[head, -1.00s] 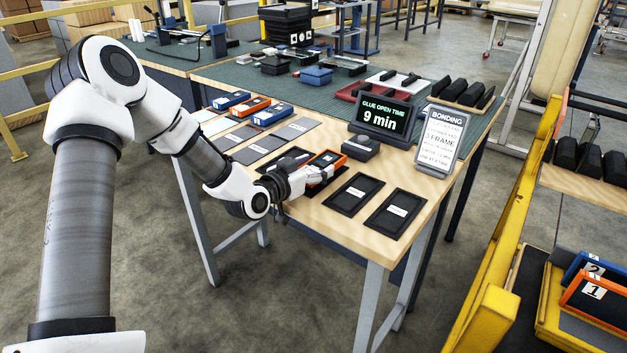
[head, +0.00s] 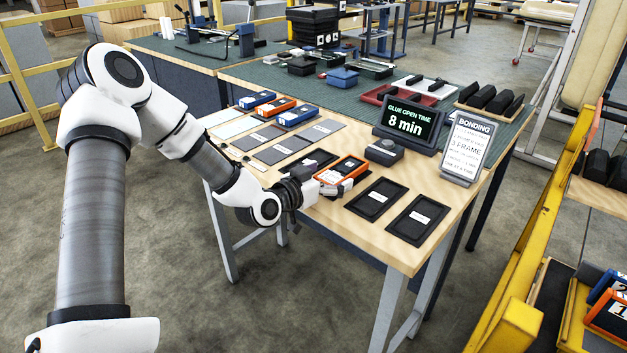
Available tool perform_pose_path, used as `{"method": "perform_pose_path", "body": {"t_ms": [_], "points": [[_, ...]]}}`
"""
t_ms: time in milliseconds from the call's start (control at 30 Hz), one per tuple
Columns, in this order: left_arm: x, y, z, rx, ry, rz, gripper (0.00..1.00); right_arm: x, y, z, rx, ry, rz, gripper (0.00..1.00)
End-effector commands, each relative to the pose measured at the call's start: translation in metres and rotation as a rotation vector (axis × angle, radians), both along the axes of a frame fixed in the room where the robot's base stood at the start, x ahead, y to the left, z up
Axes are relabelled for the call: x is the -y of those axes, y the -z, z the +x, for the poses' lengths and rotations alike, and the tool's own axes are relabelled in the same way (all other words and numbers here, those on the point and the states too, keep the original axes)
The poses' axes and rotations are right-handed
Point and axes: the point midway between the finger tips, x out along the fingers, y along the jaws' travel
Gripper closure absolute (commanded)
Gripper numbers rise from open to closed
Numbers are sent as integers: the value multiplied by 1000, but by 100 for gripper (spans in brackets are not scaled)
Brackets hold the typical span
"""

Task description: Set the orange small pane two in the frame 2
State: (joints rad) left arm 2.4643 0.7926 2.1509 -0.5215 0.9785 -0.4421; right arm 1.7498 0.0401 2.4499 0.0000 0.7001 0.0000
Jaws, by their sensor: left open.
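An orange pane (head: 347,167) with a dark middle and a pale label lies near the middle of the wooden table, in the row of black frames. My left gripper (head: 337,184) is open, its fingers around the near end of the orange pane. I cannot tell whether the pane sits fully down in a frame, as the gripper hides its near end. A black frame (head: 322,157) lies partly hidden just left of it. Two empty black frames, a nearer one (head: 377,199) and one further right (head: 418,219), lie flat with white labels. My right gripper is not in view.
Another orange piece (head: 271,108) lies between blue ones (head: 256,99) at the back left. Several grey plates (head: 281,149) lie in front of them. A timer screen (head: 408,123) reading 8 min and a bonding sign (head: 467,148) stand behind the frames. A yellow rail (head: 532,240) runs at right.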

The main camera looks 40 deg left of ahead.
Motion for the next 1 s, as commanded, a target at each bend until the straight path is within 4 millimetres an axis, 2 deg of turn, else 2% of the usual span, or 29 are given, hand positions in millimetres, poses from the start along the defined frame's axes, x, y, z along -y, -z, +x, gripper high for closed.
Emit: {"method": "perform_pose_path", "body": {"t_ms": [100, 300, 433, 667, 767, 867, 967, 1000], "points": [[-3, -9, -27, 1, -4, -12, 2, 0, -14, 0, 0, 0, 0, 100], [-5, -16, -64, 2, -3, -13, 2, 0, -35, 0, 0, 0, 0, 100], [-8, -18, -80, -3, -4, -8, 2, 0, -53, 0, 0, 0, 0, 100], [-5, -12, -92, -17, 7, -1, 2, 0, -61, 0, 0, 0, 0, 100], [8, 10, -96, -113, 40, -7, 2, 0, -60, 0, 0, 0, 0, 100], [30, 49, -108, -291, 82, -26, 2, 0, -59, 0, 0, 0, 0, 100], [61, 107, -137, -550, 109, -46, 2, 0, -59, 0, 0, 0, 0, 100], [75, 133, -155, -673, 107, -53, 2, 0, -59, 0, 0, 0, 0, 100]]}}
